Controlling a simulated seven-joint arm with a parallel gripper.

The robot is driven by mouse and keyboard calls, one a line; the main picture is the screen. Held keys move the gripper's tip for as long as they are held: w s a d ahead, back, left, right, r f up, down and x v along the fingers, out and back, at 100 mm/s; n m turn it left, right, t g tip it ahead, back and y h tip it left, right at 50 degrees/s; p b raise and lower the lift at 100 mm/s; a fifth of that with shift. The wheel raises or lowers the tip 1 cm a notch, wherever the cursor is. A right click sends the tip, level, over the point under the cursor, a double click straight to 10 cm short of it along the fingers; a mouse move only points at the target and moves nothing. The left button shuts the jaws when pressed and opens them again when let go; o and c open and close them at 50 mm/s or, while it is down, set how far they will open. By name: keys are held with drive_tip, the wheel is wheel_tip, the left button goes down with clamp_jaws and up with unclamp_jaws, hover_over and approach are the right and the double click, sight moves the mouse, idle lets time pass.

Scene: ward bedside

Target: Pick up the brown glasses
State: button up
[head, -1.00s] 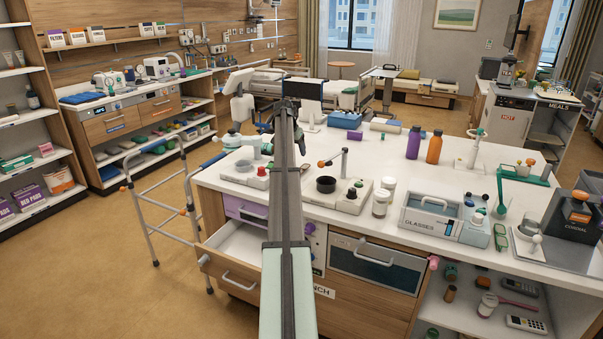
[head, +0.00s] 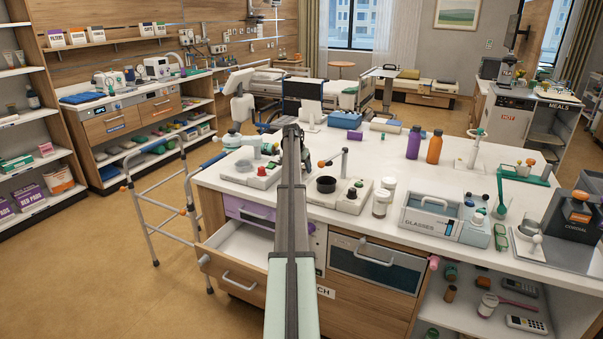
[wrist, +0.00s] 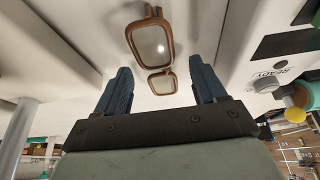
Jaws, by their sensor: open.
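The brown glasses (wrist: 152,45) show in the wrist view, with brown frames around two pale lenses. They lie against a pale surface, just beyond and between my gripper's fingers. My gripper (wrist: 159,65) is open, with its two blue fingers apart and nothing held between them. I cannot tell whether a finger touches the glasses. In the head view the glasses and my gripper's fingers do not show; my arm fills the middle of that picture.
An open, pale-lined drawer (head: 240,247) juts out at the front left of the white counter (head: 395,217). A walker (head: 150,215) stands left of it. A glasses case box (head: 432,222), bottles and devices stand on the counter. The floor in front is clear.

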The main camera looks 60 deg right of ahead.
drive_tip(key=shift+d+f, duration=0.1)
drive_tip(key=shift+f, duration=0.15)
drive_tip(key=c, duration=1.1)
drive_tip(key=shift+r, duration=0.1)
